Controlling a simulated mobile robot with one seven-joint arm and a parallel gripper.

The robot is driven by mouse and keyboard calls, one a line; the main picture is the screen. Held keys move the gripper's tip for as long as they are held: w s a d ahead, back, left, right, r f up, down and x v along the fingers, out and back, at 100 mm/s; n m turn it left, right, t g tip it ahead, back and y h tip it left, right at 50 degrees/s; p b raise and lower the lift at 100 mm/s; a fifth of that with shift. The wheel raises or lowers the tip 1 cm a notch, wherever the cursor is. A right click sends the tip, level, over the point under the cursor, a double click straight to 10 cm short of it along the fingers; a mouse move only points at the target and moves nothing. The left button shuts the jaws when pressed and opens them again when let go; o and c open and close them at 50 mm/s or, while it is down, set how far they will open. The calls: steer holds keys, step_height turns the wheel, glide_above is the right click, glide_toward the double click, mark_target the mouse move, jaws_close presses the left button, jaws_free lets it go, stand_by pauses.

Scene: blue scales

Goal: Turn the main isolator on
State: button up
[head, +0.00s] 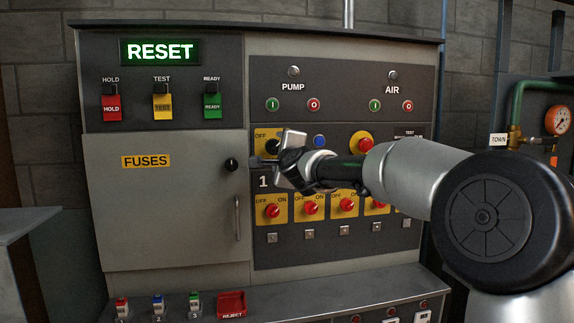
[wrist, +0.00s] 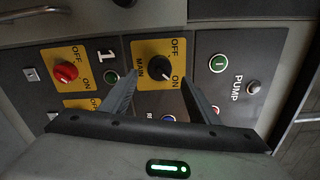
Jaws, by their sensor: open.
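The main isolator is a black rotary knob (wrist: 160,69) on a yellow plate marked MAIN, OFF and ON. In the wrist view it sits between my two fingers, near their tips. I cannot tell for sure which mark the knob points to. In the head view the yellow plate (head: 261,134) shows its OFF mark, and my gripper (head: 277,150) covers most of the knob and the ON side. My gripper (wrist: 158,80) is open, with a finger on each side of the knob. I see no clear contact.
Red rotary switches (head: 273,211) on yellow plates sit in a row below. A blue button (head: 320,141) and a red emergency-style button (head: 361,145) are right of the isolator. Pump buttons (head: 273,104) are above. The fuses door knob (head: 232,164) sticks out just left.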

steer(key=b+v, duration=0.4)
steer(key=v, duration=0.8)
